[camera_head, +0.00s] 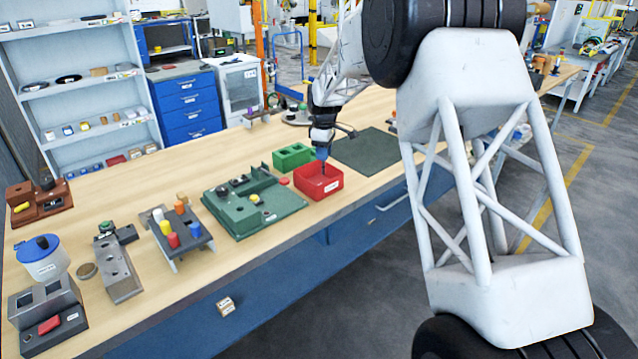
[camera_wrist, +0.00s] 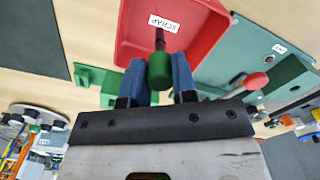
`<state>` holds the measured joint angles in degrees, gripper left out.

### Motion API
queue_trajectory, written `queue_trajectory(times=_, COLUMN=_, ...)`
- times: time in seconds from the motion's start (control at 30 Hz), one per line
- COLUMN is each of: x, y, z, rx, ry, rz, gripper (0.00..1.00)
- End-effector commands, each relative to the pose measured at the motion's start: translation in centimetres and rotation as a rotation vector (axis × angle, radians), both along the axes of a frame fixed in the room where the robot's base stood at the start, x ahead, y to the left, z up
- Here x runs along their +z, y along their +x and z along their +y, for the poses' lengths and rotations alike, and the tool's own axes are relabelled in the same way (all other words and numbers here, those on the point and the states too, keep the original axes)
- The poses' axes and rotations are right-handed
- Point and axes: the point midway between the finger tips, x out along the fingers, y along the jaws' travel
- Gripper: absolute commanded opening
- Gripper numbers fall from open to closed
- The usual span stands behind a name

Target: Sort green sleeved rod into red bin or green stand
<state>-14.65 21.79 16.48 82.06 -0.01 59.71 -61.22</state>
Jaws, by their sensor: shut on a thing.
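My gripper (camera_head: 322,150) is over the red bin (camera_head: 314,190) in the head view. In the wrist view its two blue fingers (camera_wrist: 159,75) are shut on the green sleeve of the rod (camera_wrist: 159,70). The rod's dark end points toward the inside of the red bin (camera_wrist: 196,48), which carries a "SCRAP" label. I cannot tell whether the rod touches the bin floor. A small green block-like stand (camera_head: 292,153) with openings in its top is just behind and left of the bin. Part of it shows beside the fingers in the wrist view (camera_wrist: 92,78).
A large green fixture (camera_head: 262,212) is left of the bin, and a dark mat (camera_head: 368,150) lies to its right. A grey rack with coloured pegs (camera_head: 178,232) and other fixtures stand farther left. The wooden bench behind the fixtures is mostly clear.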

Motion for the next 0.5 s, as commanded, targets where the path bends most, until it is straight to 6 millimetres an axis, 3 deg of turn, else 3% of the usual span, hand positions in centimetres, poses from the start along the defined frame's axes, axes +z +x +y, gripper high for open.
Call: queue_trajectory(times=0.5, x=-3.8, y=0.0, z=0.0, rx=0.000, ry=0.000, rz=-0.001, gripper=0.01)
